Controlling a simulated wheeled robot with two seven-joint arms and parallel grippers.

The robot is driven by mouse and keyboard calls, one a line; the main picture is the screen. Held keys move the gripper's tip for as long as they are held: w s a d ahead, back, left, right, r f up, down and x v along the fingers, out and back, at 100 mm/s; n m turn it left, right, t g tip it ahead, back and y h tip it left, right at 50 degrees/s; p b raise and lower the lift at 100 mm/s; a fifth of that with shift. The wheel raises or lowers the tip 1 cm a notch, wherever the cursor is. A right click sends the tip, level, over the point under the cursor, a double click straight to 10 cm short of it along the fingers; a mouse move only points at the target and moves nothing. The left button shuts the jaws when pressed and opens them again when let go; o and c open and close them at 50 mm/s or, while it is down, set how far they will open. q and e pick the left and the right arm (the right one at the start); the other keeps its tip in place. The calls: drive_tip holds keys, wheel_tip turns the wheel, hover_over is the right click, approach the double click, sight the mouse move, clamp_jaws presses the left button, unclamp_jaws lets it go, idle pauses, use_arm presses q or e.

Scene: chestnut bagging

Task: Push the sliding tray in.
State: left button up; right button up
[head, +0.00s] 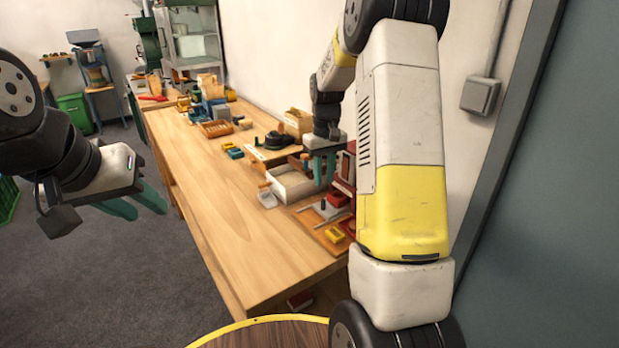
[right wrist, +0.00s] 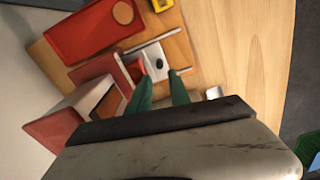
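A small pale grey plate with a dark oval spot (right wrist: 158,62) lies between two metal rods on a wooden board (right wrist: 180,45), beside a red block (right wrist: 135,70). It looks like the sliding tray, but I cannot be sure. The plate also shows in the head view (head: 325,209). My right gripper (head: 324,184) points down near it; in the right wrist view its two teal fingers (right wrist: 160,77) are apart with nothing seen between them. Whether they touch the plate is unclear. My left gripper (head: 150,210) is open and empty, off the table's left side.
A white open box (head: 293,184) stands left of my right gripper. A red-and-white housing (right wrist: 75,115) and a red tray (right wrist: 95,30) lie close by. The wooden table (head: 215,185) is clear on its left part. A wall runs along the right.

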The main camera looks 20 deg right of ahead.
sight(323, 200)
drive_tip(key=shift+o, duration=0.5)
drive_tip(key=shift+o, duration=1)
drive_tip(key=f+n+h, duration=0.1)
drive_tip(key=f+n, duration=0.1)
drive_tip(key=n, duration=0.5)
drive_tip(key=f+n+t+h, duration=0.1)
drive_tip(key=f+n, duration=0.2)
drive_tip(key=n, duration=0.4)
drive_tip(key=f+n+t+h, duration=0.1)
drive_tip(key=f+n+h, duration=0.1)
drive_tip(key=n, duration=0.5)
drive_tip(key=shift+s+a+f+n, duration=0.2)
drive_tip(key=shift+a+f+n, duration=0.1)
drive_tip(key=shift+f, duration=0.15)
clamp_jaws()
drive_tip(key=shift+d, duration=0.1)
